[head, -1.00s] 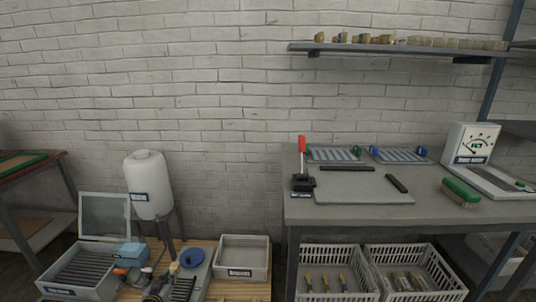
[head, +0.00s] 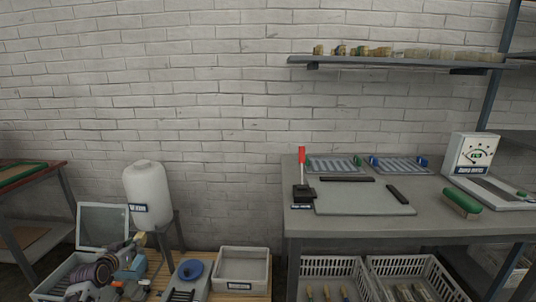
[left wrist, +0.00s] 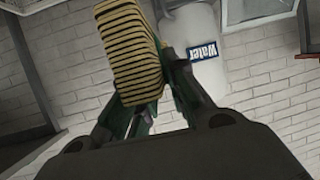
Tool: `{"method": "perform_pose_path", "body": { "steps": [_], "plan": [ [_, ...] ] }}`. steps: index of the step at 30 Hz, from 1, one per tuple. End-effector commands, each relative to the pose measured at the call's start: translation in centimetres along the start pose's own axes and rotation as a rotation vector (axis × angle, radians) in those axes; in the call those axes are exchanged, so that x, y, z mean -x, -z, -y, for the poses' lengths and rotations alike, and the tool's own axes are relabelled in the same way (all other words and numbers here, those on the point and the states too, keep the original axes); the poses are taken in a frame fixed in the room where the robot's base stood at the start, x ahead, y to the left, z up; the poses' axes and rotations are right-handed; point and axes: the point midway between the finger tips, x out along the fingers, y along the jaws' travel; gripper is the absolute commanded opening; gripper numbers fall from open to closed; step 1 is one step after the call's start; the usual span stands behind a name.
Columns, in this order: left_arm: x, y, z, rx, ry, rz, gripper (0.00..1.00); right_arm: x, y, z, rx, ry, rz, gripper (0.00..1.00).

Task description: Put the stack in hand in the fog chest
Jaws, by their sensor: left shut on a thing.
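My left gripper (head: 130,246) is shut on the stack, a block of thin tan layers with dark gaps. The stack (left wrist: 127,45) fills the upper left of the left wrist view, between green fingers, and only a small tan bit of it shows in the head view. The fog chest seems to be the grey box (head: 46,284) at the lower left, with its clear lid (head: 103,226) standing open. My arm and gripper are in front of and above its right part, hiding much of the inside. My right gripper is not in view.
A white water tank (head: 148,190) stands on a frame close behind my left gripper. Right of it are a blue round knob (head: 190,269) on a grey unit and an empty grey tray (head: 243,252). A workbench (head: 430,222) with a red-handled press (head: 302,180) stands at right.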

Motion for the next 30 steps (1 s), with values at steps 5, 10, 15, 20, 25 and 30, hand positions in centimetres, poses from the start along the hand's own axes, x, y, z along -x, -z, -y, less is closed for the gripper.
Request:
{"method": "perform_pose_path", "body": {
  "steps": [5,10,15,20,25,30],
  "plan": [
    [1.3,5.0,2.1,-0.001,0.007,-0.006,0.0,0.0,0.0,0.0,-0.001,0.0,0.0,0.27],
    [2.9,9.9,3.9,0.0,0.01,-0.007,0.0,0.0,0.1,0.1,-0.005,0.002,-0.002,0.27],
    [5.0,15.2,5.4,0.001,0.012,-0.008,0.0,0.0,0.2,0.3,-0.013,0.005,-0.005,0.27],
    [7.2,19.9,6.4,0.002,0.011,-0.006,0.0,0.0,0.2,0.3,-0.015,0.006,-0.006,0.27],
    [8.8,23.0,6.9,0.003,0.009,-0.004,0.0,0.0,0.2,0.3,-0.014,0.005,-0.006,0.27],
    [9.9,24.8,7.1,0.002,0.007,-0.003,0.0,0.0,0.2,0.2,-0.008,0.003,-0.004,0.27]
  ]
}}
